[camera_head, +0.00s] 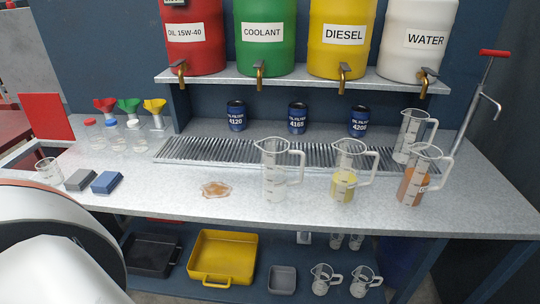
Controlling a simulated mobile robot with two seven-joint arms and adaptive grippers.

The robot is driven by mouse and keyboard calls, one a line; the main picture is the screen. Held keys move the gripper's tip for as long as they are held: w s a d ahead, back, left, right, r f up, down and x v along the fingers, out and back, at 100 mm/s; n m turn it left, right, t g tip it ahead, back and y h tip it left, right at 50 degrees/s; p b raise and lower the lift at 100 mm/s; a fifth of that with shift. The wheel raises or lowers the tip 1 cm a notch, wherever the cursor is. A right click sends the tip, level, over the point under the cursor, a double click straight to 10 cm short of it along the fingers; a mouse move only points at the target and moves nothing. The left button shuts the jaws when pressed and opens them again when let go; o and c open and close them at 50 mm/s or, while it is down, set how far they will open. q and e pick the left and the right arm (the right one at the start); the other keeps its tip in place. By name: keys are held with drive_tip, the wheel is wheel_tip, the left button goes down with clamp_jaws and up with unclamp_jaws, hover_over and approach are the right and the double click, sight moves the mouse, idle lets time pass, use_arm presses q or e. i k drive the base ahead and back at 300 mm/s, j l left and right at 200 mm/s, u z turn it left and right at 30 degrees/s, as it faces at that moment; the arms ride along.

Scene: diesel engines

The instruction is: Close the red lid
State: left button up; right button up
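A flat red panel (46,117) stands raised at the left end of the bench. It looks like an open lid, tilted slightly back, its lower edge near the bench's left back corner. What it is hinged to is not clear. A small bottle with a red cap (90,122) stands to its right on the bench. A large white rounded arm link of mine fills the lower left corner, in front of the bench's left end. Neither of my grippers shows in the head view.
The grey bench (240,212) carries a clear beaker (48,171), a grey block (79,180), a blue block (107,183), several bottles and funnels, a brown spill (216,189) and several jugs. Colored drums stand on the shelf above. Trays, including a yellow one (222,256), lie below.

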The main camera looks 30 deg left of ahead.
sight(46, 113)
drive_tip(key=u, duration=1.2)
drive_tip(key=i+j+z, duration=0.1)
drive_tip(key=j+z, duration=0.15)
drive_tip(key=j, duration=0.9)
drive_tip(key=j+z, duration=0.3)
drive_tip(key=j, duration=0.9)
